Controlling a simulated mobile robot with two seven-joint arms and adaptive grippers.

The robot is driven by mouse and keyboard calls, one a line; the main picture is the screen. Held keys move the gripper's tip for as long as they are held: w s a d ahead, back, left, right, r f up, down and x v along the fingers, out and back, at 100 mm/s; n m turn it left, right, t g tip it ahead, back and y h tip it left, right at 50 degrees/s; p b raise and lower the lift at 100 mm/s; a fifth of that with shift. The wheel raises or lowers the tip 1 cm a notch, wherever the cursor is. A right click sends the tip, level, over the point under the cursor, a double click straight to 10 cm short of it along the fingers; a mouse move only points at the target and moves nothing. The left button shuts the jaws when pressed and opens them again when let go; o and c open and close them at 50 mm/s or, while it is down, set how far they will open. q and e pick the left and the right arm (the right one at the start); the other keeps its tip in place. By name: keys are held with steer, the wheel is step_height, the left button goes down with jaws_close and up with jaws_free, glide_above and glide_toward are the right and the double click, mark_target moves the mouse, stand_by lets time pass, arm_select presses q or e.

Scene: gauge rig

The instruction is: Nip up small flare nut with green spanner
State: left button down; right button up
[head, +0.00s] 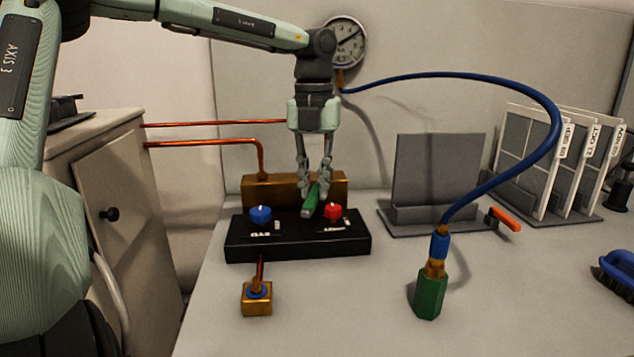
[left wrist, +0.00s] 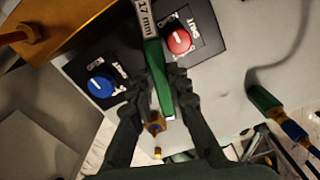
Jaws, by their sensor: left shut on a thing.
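My left gripper (head: 314,182) is shut on the green spanner (head: 310,204) and holds it over the black valve panel (head: 295,244), between the blue and red knobs. In the left wrist view the spanner (left wrist: 157,72) lies between the fingers (left wrist: 161,90), marked 17 mm, its upper end out of frame. A copper pipe (head: 215,143) ends at the brass manifold (head: 272,190) behind the panel. I cannot tell which fitting is the small flare nut.
A blue hose (head: 470,78) arches from the gauge (head: 346,43) to a green hexagonal fitting (head: 430,295) at right. A grey stand (head: 436,175), an orange-handled tool (head: 506,219) and a blue brush (head: 620,268) stand farther right. The front middle of the bench is clear.

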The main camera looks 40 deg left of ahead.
arm_select(q)
steer(key=shift+s+a+m, duration=0.25)
steer(key=shift+m, duration=0.15)
steer(key=shift+w+d+n+b, duration=0.3)
steer(key=shift+w+d+n, duration=0.4)
steer(key=shift+n, duration=0.3)
stand_by(0.5)
steer(key=shift+s+d, duration=0.1)
steer(key=shift+s, duration=0.05)
steer(key=shift+s+d+b, duration=0.55)
steer(key=shift+s+d, duration=0.25)
steer(key=shift+s, duration=0.15)
steer(key=shift+s+d+b, duration=0.55)
steer(key=shift+s+d, duration=0.2)
steer(key=shift+s, duration=0.2)
step_height(320, 180, up, 5)
steer(key=p, duration=0.3)
steer(key=shift+f, duration=0.2)
